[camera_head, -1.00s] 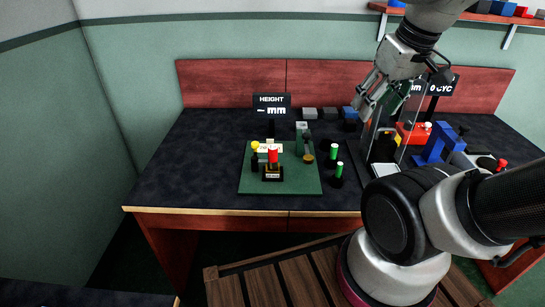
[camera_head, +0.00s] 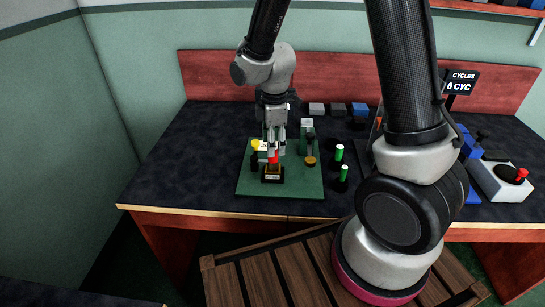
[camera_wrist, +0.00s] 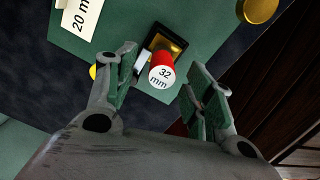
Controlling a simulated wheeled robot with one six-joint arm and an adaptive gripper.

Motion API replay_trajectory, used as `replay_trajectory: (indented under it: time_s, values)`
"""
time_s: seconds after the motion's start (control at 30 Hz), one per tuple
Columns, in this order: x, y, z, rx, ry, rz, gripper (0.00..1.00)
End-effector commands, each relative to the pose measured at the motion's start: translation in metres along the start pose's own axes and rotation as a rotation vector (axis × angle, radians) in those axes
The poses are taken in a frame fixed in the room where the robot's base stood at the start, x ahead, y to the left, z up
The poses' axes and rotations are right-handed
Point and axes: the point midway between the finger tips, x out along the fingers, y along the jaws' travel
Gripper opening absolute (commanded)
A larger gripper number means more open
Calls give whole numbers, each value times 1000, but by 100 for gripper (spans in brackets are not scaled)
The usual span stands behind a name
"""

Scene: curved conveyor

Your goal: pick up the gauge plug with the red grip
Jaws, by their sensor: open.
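The gauge plug with the red grip (camera_wrist: 162,72) stands in a black holder (camera_wrist: 172,38) on the green mat. Its white top reads "32 mm" in the wrist view. In the head view the red grip (camera_head: 273,158) shows just below my gripper (camera_head: 273,148), partly covered by the fingers. My gripper (camera_wrist: 158,88) is open, with one finger on each side of the red grip. The grip lies nearer the left finger in the wrist view.
The green mat (camera_head: 250,185) also bears a gauge stand (camera_head: 309,145) and a yellow-topped piece (camera_head: 256,144). Two green-topped plugs (camera_head: 339,152) stand right of the mat. Grey and blue blocks (camera_head: 338,109) line the back. The table's left side is clear.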

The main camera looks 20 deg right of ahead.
Motion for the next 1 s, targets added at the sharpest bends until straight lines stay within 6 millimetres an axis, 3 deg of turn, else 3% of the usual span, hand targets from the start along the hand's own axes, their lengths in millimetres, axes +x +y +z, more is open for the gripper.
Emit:
replay_trajectory:
  time_s: [0.4,0.67,0.97,1.0]
  values:
    - [57,-3,-2,2,-2,-2,53]
    - [61,-3,-2,4,0,0,53]
    - [60,-3,-2,4,0,0,0]
    - [60,-3,-2,4,0,0,0]
